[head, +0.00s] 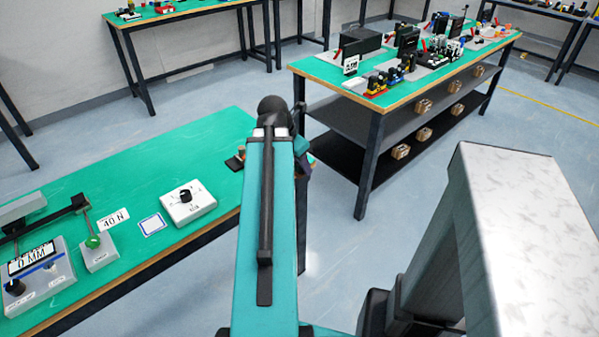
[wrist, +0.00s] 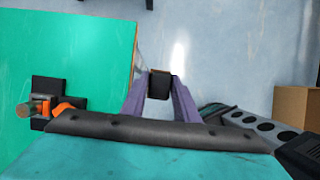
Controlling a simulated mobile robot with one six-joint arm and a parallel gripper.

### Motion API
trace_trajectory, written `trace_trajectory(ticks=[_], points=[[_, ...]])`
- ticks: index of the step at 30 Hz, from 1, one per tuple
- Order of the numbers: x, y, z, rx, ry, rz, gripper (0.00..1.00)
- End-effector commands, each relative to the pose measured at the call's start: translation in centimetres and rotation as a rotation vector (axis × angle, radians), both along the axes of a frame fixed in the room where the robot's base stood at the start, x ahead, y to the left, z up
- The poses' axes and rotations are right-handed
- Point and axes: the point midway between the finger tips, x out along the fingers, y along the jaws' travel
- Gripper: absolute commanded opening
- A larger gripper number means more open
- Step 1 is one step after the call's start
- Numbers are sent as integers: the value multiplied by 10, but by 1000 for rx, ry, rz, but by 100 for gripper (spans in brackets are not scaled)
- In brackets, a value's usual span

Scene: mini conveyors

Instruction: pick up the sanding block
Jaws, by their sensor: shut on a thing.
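In the wrist view, my gripper (wrist: 159,93) has two purple fingers shut on a small dark block, which I take to be the sanding block (wrist: 159,87). The block sits between the fingertips. It shows against the blue-grey floor, just right of the green tabletop's edge. In the head view my own arm hides most of the gripper, and I cannot make out the block there.
The green table (head: 140,160) at left carries a grey device with a dial (head: 188,203), a "40 N" card (head: 114,219) and a grey unit reading 0 MM (head: 38,275). A black and orange item (wrist: 58,104) lies near its edge. A second table (head: 320,68) stands behind.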

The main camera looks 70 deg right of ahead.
Motion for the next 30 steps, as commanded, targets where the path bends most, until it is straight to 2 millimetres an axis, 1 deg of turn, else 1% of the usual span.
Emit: trace_trajectory(ticks=[1, 3, 30], points=[[0, 0, -4, -3, -1, 0, 5], [-1, 1, -5, -2, -1, -1, 5], [-11, 17, -1, 0, -3, 2, 5]])
